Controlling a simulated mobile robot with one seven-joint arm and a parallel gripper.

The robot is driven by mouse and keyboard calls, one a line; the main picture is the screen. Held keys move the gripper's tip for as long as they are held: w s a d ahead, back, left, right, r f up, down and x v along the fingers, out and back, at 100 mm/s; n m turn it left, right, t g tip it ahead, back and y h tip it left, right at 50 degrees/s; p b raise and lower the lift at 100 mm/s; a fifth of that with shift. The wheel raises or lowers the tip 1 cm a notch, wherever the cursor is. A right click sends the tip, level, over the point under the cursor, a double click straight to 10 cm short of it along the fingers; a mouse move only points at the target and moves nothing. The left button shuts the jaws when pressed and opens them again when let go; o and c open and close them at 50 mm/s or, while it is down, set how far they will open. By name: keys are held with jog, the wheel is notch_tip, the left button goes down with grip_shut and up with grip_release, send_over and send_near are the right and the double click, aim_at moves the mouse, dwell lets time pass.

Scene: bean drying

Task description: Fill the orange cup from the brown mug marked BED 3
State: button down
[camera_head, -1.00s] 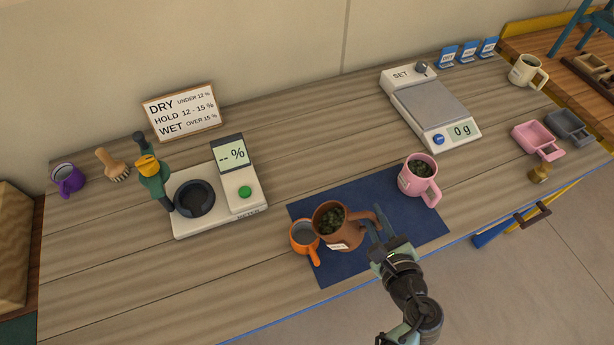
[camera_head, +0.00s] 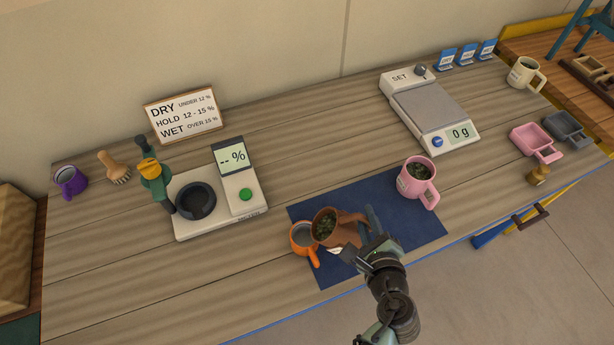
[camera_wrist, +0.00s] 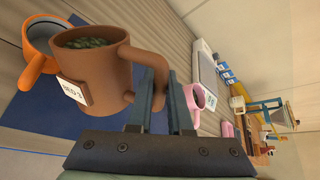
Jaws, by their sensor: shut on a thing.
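The brown mug (camera_head: 345,232) holds dark green beans and is tilted left, its mouth near the rim of the orange cup. Its BED 3 label (camera_wrist: 72,90) shows in the wrist view. My gripper (camera_head: 368,232) is shut on the mug's handle, which also shows between the fingers in the wrist view (camera_wrist: 158,75). The orange cup (camera_head: 313,255) stands at the left edge of the blue mat (camera_head: 405,235), handle toward the front. Its visible inside looks grey with no beans. I cannot tell if mug and cup touch.
A pink mug (camera_head: 432,196) with beans stands on the mat's right part. A moisture meter (camera_head: 247,205) is at left, and a scale (camera_head: 455,147) reading 0 g is behind right. The table's front edge runs close below the mat.

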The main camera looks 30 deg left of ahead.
aim_at(354, 215)
jog(key=shift+r, duration=0.2)
jog(key=shift+s+a+r+n+h+p, duration=0.15)
jog(key=shift+a+n+h+p, duration=0.25)
jog(key=shift+h, duration=0.1)
jog(key=shift+s+a+r+n+p, duration=0.1)
jog(key=shift+a+r+n+p, duration=0.25)
jog(key=shift+p, duration=0.2)
jog(key=shift+s, duration=0.1)
jog(key=shift+s+a+r+n+t+h+p, duration=0.1)
jog(key=shift+a+r+n+t+h+p, duration=0.3)
jog(key=shift+p, duration=0.45)
jog(key=shift+a+r, duration=0.1)
jog(key=shift+s, duration=0.1)
